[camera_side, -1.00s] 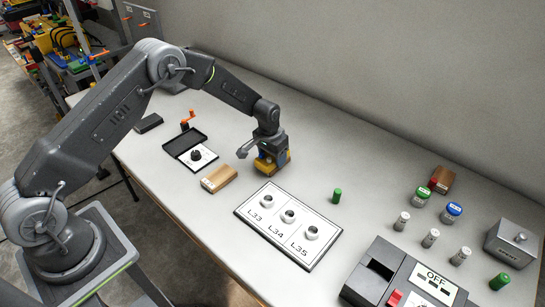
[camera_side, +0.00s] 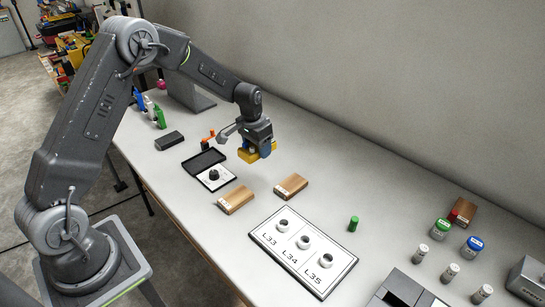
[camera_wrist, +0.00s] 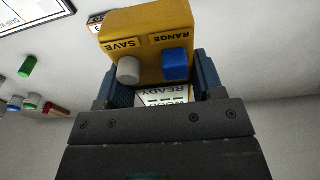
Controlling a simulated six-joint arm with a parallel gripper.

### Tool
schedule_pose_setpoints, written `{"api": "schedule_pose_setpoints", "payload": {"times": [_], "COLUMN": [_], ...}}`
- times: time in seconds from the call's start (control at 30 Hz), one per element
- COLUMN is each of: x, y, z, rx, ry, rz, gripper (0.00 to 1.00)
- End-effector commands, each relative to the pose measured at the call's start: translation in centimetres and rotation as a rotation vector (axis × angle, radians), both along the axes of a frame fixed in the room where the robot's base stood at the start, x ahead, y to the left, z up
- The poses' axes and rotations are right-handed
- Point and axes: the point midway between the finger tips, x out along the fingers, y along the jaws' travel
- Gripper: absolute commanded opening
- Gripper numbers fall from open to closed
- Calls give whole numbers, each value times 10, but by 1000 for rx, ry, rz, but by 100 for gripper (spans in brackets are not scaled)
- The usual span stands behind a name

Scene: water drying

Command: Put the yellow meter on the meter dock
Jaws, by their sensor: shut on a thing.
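The yellow meter (camera_wrist: 148,45) is held between the jaws of my gripper (camera_wrist: 153,82). In the wrist view its face shows SAVE and RANGE labels, a grey knob, a blue button and part of a READY display. In the side view the yellow meter (camera_side: 246,156) and my gripper (camera_side: 258,148) are behind and right of an open black case, apparently above the table. Two wooden blocks with pale end labels, a nearer one (camera_side: 237,200) and a farther one (camera_side: 291,186), lie on the table, both empty. I cannot tell which thing is the meter dock.
The open black case (camera_side: 205,163) has a white panel with a black knob. An orange crank (camera_side: 208,137) stands behind it. A green cylinder (camera_side: 353,223) and several vials stand to the right. A dark box (camera_side: 169,140) lies left.

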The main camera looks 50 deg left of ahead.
Motion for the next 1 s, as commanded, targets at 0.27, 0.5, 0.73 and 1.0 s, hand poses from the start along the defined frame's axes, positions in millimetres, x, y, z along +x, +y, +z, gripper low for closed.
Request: {"api": "schedule_pose_setpoints", "payload": {"times": [0.27,0.5,0.73,1.0], "x": [-34,-93,-120,-74], "y": [-11,-47,-59,12], "z": [7,3,1,-3], "rx": [-1,-1,0,1], "ry": [2,1,-1,0], "rz": [-2,-2,2,13], "gripper": [25,25,25,25]}}
